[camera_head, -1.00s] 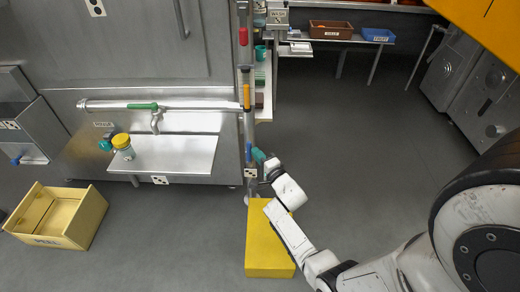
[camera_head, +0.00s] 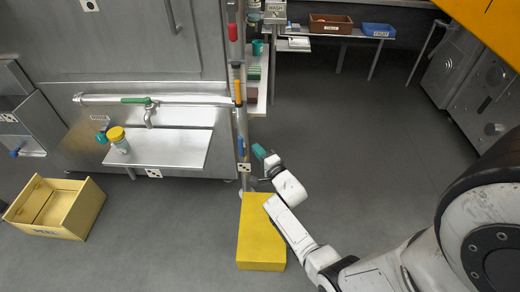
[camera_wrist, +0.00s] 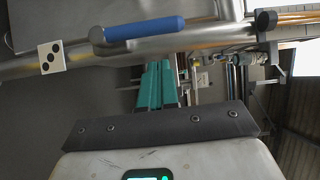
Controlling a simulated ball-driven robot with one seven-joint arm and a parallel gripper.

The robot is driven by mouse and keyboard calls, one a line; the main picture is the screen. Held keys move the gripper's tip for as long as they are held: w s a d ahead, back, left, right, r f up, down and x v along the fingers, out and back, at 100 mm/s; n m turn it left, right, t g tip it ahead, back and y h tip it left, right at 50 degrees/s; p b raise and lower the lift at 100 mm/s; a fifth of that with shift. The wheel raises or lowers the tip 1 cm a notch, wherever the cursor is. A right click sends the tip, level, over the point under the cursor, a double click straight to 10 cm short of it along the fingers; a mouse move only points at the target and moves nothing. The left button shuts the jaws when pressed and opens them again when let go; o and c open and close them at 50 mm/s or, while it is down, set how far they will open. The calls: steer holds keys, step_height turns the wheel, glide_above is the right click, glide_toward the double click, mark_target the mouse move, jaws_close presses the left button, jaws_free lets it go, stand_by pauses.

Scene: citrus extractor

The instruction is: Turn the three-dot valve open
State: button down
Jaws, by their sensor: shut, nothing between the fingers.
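The valve beside the three-dot plate (camera_wrist: 50,57) has a blue lever handle (camera_wrist: 145,28) on a metal pipe (camera_wrist: 215,38). The handle lies roughly along the pipe. In the head view the blue handle (camera_head: 240,147) shows low on the upright pipe, with its dotted plate (camera_head: 244,167) just below. My gripper (camera_wrist: 158,72) has teal fingers that are shut and empty. In the wrist view the fingertips are below the handle, apart from it. In the head view my gripper (camera_head: 259,152) is just right of the handle.
Higher on the upright pipe are an orange handle (camera_head: 238,91) and a red handle (camera_head: 232,32). A green-handled tap (camera_head: 136,100) is on the horizontal pipe. A yellow block (camera_head: 262,230) stands below my gripper. The floor to the right is clear.

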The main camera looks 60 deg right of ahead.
steer(key=p+v, duration=0.2)
steer(key=v, duration=0.8)
steer(key=shift+p, duration=0.4)
steer(key=shift+s+f, duration=0.1)
steer(key=shift+s, duration=0.05)
steer(key=w+a+n+g+y, duration=0.2)
steer(key=a+n+g+y, duration=0.4)
steer(key=a+n, duration=0.55)
steer(key=s+a+r+n+g+y, duration=0.2)
steer(key=s+a+r+n+g, duration=0.15)
steer(key=s+a+n, duration=0.3)
steer(key=s+a+r+n+g+y, duration=0.1)
steer(key=s+a+r+n+g, duration=0.1)
steer(key=s+a+n+g, duration=0.4)
step_height(320, 180, up, 22)
steer(key=a+t+p, duration=0.1)
steer(key=p, duration=2.1)
steer(key=shift+s+r, duration=0.15)
steer(key=shift+s, duration=0.05)
steer(key=shift+t, duration=0.25)
